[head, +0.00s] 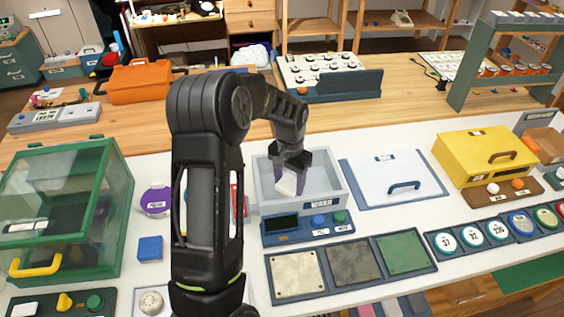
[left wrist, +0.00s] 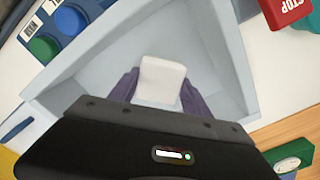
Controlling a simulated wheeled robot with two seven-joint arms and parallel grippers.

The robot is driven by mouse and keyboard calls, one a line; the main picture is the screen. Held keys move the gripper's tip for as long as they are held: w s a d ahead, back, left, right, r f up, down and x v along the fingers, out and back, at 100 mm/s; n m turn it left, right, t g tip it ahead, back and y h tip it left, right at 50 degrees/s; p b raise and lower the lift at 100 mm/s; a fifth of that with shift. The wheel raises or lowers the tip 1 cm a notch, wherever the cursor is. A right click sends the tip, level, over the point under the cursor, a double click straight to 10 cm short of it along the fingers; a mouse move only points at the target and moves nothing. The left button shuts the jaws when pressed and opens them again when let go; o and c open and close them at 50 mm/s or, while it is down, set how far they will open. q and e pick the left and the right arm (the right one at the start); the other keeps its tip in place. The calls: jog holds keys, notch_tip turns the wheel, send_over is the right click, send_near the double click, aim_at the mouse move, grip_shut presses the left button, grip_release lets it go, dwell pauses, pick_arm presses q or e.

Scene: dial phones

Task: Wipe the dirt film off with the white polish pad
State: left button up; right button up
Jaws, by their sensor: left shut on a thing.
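My left gripper (head: 290,178) reaches down into an open grey bin (head: 333,186) and is shut on the white polish pad (head: 287,186). In the left wrist view the pad (left wrist: 162,80) shows as a small white block between the two purple-grey fingers, with the bin's pale walls around it. I cannot tell whether the pad touches the bin's floor. In front of the bin lies a dark frame with three panels: a speckled beige one (head: 297,275), a dark grey one (head: 354,262) and a green one (head: 404,253). I cannot tell which surface bears the dirt film. My right gripper is out of view.
A blue control box (head: 310,229) with buttons adjoins the bin's front. A green glass case (head: 60,215) and a blue block (head: 150,248) are at left. Several round dials line the front right.

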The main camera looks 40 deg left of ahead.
pick_arm(q)
notch_tip(320, 180, up, 3)
jog(key=shift+f, duration=0.2)
jog(key=shift+w+d+r+p, duration=0.2)
jog(key=shift+r+p, duration=0.45)
jog(key=shift+p, duration=0.1)
jog(key=shift+a+r+p, duration=0.15)
jog(key=shift+r+p, duration=0.3)
jog(key=shift+r, duration=0.3)
jog(key=shift+r+p, duration=0.85)
jog(key=shift+r, duration=0.5)
